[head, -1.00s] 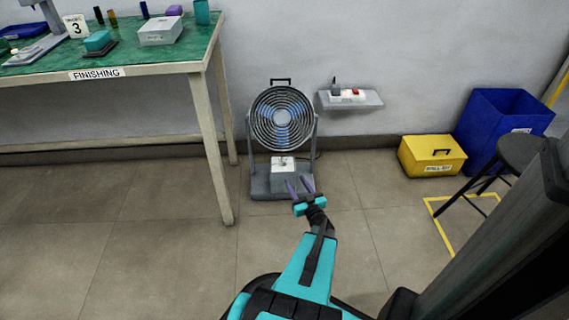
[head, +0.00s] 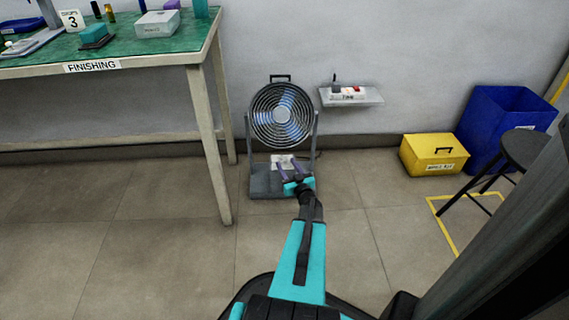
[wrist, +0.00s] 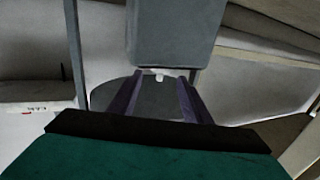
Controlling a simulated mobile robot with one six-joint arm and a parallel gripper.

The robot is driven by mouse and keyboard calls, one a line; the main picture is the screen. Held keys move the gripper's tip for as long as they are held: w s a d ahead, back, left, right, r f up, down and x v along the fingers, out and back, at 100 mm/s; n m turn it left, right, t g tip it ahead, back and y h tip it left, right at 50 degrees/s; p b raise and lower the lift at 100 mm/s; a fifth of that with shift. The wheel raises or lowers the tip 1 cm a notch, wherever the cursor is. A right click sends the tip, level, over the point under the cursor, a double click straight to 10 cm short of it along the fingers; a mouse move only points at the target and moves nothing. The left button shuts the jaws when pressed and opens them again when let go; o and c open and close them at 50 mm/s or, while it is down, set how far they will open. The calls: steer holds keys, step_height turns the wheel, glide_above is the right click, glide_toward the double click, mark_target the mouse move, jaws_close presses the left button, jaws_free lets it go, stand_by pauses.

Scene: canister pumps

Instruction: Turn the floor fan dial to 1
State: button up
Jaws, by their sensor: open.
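The floor fan (head: 283,117) stands on the floor against the wall in the head view, with a round grille in an upright frame. A small box with a pale top (head: 278,159) sits on its grey base (head: 262,184), and my gripper partly covers it. The dial cannot be made out in the head view. My gripper (head: 289,166) is open, its two purple fingers reaching over the box. In the wrist view a small white piece (wrist: 159,75), perhaps the dial, shows between the fingertips, below a grey block (wrist: 172,35). I cannot tell whether the fingers touch it.
A workbench marked FINISHING (head: 130,65) stands at the left. A wall shelf (head: 352,97) with a power strip is right of the fan. A yellow box (head: 433,155), a blue bin (head: 500,120) and a dark stool (head: 520,150) are at the right.

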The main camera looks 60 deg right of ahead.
mark_target(284, 160)
steer(key=shift+b+x, duration=0.5)
steer(key=shift+x, duration=1.35)
steer(key=c, duration=1)
steer(key=shift+r+n+y+p, duration=0.15)
steer(key=shift+n+y+p, duration=0.15)
steer(key=shift+p, duration=0.85)
steer(key=n+t+y+p, duration=0.1)
steer(key=y+p, duration=0.1)
steer(key=p, duration=0.2)
steer(key=shift+d+t, duration=0.1)
steer(key=shift+t, duration=0.2)
steer(key=shift+n, duration=0.3)
steer(key=o, duration=1)
